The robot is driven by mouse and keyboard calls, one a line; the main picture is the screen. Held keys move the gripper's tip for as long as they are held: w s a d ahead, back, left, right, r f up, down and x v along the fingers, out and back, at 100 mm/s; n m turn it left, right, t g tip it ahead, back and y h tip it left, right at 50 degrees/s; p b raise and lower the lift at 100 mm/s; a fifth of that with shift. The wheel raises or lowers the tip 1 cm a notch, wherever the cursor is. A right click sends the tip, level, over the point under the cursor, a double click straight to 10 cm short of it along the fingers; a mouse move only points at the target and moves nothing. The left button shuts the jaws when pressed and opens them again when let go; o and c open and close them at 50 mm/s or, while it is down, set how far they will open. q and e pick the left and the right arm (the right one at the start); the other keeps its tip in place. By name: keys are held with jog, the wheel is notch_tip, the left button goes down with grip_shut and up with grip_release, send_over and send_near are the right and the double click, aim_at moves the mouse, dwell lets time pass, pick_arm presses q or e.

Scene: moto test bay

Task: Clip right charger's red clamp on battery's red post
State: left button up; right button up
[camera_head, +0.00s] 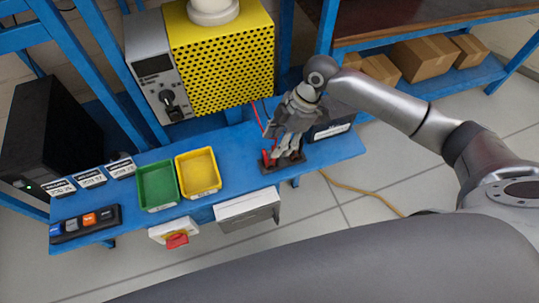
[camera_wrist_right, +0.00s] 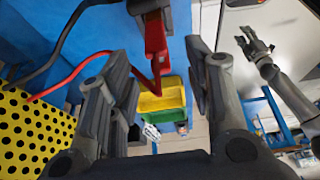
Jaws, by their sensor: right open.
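My right gripper (camera_head: 283,148) points down over a dark holder (camera_head: 285,166) at the bench's front edge in the head view. Its fingers are open. A red clamp (camera_head: 266,157) shows beside the fingers. In the right wrist view the red clamp (camera_wrist_right: 155,42) is between the spread fingers of my right gripper (camera_wrist_right: 158,55), and a red cable (camera_wrist_right: 70,77) runs off left. I cannot tell if the fingers touch it. A dark box with a white label (camera_head: 332,130) stands partly hidden behind my gripper. No red post is identifiable. My left gripper (camera_wrist_right: 256,44) shows open and empty in the wrist view.
A green tray (camera_head: 157,186) and a yellow tray (camera_head: 198,172) lie left of my gripper on the blue bench (camera_head: 238,150). A grey unit with a dial (camera_head: 152,65) and a yellow perforated cover (camera_head: 222,60) stand behind. Blue uprights flank them.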

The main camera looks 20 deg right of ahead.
aim_at(270, 150)
jog(key=p+x, duration=0.1)
jog(key=x, duration=0.3)
jog(key=shift+w+a+f+p, duration=0.1)
jog(key=shift+a+f+p, duration=0.05)
jog(key=shift+a+p, duration=0.25)
jog(key=shift+f, duration=0.3)
grip_shut()
jog(key=shift+r, duration=0.1)
